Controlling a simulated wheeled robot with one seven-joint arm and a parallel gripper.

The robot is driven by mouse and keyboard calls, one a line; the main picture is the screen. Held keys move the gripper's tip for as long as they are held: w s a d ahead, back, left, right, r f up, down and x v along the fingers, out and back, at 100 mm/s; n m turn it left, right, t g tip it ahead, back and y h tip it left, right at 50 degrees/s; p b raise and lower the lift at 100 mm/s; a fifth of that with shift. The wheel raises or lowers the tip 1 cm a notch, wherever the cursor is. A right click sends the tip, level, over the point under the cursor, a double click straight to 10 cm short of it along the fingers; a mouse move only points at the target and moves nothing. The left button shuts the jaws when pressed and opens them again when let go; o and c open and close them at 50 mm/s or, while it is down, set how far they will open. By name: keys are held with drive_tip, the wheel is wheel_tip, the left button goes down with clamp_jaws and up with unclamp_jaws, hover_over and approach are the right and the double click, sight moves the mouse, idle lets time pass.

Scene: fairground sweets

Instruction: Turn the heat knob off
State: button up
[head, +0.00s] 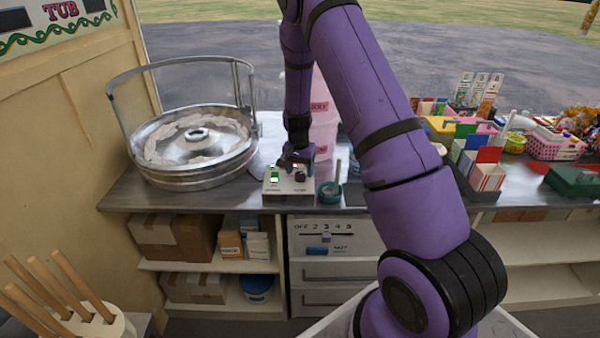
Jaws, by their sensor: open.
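A small white control box (287,188) stands on the counter's front edge, with a lit green switch (273,172) at its left and a black knob (300,177) at its right. A small red light glows by the knob. My gripper (296,162) points down just above and behind the knob. Its fingers are small and dark here, and I cannot tell whether they touch the knob. It holds nothing that I can see. The labels on the box are too small to read surely.
A metal floss pan (195,170) with a guard stands left of the box. A teal tape roll (329,192) sits close at its right, a pink tub (322,135) behind. Packets, baskets and boxes crowd the counter's right. Shelves with cartons (172,238) lie below.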

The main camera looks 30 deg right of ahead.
drive_tip(key=shift+f, duration=0.6)
drive_tip(key=c, duration=0.9)
